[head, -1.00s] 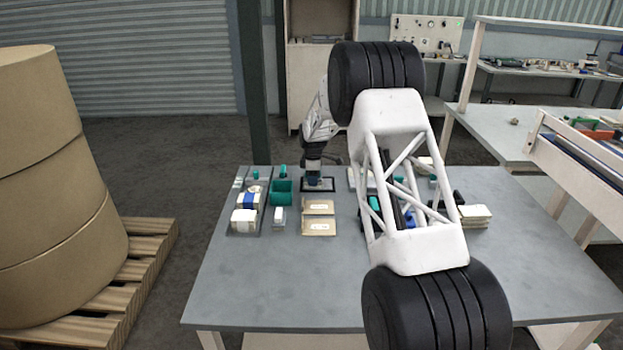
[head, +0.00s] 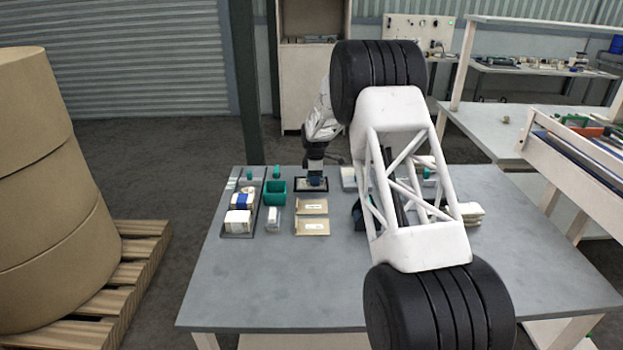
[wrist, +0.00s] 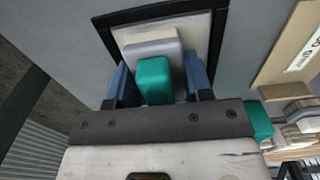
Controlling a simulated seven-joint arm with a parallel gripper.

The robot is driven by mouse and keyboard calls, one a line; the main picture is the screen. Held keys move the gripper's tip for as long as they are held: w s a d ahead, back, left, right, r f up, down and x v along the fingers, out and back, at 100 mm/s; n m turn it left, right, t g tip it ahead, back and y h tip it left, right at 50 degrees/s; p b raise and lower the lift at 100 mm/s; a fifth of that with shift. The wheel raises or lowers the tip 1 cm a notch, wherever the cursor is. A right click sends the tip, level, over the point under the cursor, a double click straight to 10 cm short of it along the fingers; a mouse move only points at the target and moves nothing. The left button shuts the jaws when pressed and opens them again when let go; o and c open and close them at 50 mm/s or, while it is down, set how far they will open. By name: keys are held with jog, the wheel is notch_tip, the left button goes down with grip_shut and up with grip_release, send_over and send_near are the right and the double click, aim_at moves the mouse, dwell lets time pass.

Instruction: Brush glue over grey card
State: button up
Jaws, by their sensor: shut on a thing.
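My gripper (wrist: 158,82) has its blue fingers shut on a brush, with the teal handle (wrist: 154,84) between them and a grey block-like head (wrist: 151,50) beyond. The brush is over a pale card (wrist: 193,28) framed by a black border (wrist: 107,38). Whether the brush head touches the card cannot be told. In the head view my gripper (head: 317,181) points down over the same black-edged frame (head: 298,186) at the back of the table. It hides part of the card there, and the brush is too small to make out.
A teal bin (head: 275,198) stands left of the frame. Further left, a dark tray (head: 232,233) holds white packs. A pale stack (head: 473,213) is at right, partly behind my arm. The table's front (head: 270,290) is clear.

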aim_at(307, 179)
jog(key=shift+d, duration=0.3)
jog(key=shift+d, duration=1.65)
jog(key=shift+c, duration=0.3)
jog(key=shift+s+d, duration=0.1)
jog(key=shift+s, duration=0.5)
dwell(0.5)
jog(key=shift+a+f, duration=0.1)
jog(key=shift+a, duration=1.7)
jog(key=shift+a, duration=0.2)
jog(key=shift+a, duration=1.6)
jog(key=shift+a, duration=0.15)
